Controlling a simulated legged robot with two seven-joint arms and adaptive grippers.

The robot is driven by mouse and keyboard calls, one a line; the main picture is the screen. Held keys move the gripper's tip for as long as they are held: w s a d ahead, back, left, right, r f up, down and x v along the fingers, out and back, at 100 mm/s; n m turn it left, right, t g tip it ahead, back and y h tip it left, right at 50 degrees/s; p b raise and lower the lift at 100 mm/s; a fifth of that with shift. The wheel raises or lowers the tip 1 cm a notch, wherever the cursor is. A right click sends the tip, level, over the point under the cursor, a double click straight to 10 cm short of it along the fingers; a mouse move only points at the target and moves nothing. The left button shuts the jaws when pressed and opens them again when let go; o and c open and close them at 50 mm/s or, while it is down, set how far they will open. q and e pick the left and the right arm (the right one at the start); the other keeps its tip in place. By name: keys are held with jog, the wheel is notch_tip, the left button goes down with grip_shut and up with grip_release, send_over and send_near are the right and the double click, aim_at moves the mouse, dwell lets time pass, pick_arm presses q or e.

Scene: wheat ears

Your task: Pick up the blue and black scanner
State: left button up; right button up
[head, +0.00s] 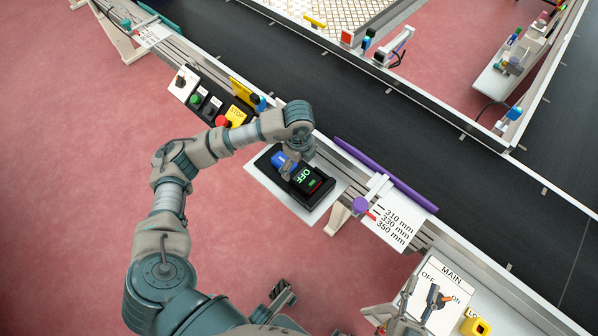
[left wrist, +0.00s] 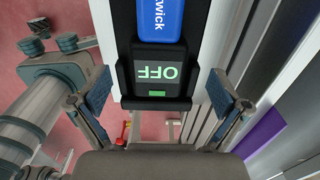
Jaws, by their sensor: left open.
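The blue and black scanner (head: 303,177) sits in a black holder on a white shelf beside the conveyor. Its screen reads OFF in green. In the left wrist view the scanner (left wrist: 160,72) lies between my fingers, its blue part toward the top. My left gripper (head: 290,165) is over the scanner in the head view. In the left wrist view my left gripper (left wrist: 160,92) is open, one finger on each side of the holder, with small gaps.
A button panel with a yellow STOP plate (head: 237,114) stands left of the shelf. A purple bar (head: 385,175) and a white millimetre plate (head: 388,224) are to its right. The dark conveyor belt (head: 390,115) runs behind. A MAIN switch panel (head: 440,295) is at lower right.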

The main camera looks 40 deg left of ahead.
aim_at(298, 172)
pick_arm(q)
notch_tip(298, 172, down, 5)
jog(key=shift+s+r+b, duration=0.1)
jog(key=shift+b, duration=1)
jog(key=shift+f, duration=0.25)
jog(key=shift+r, duration=0.1)
jog(key=c, duration=1.4)
pick_arm(e)
jog(key=s+r+t, duration=0.1)
jog(key=r+t, duration=0.2)
jog(key=s+r+t, duration=0.1)
jog(key=shift+s+d+r+m, duration=0.15)
jog(key=shift+s+d+m, duration=0.1)
jog(key=shift+s+m, duration=0.05)
pick_arm(q)
jog(key=shift+r, duration=0.25)
notch_tip(298, 172, up, 9)
jog(key=p, duration=0.3)
jog(key=shift+r, duration=0.3)
pick_arm(e)
notch_tip(298, 172, down, 7)
jog(key=w+g, duration=0.3)
jog(key=g, duration=0.3)
jog(key=shift+n, duration=0.4)
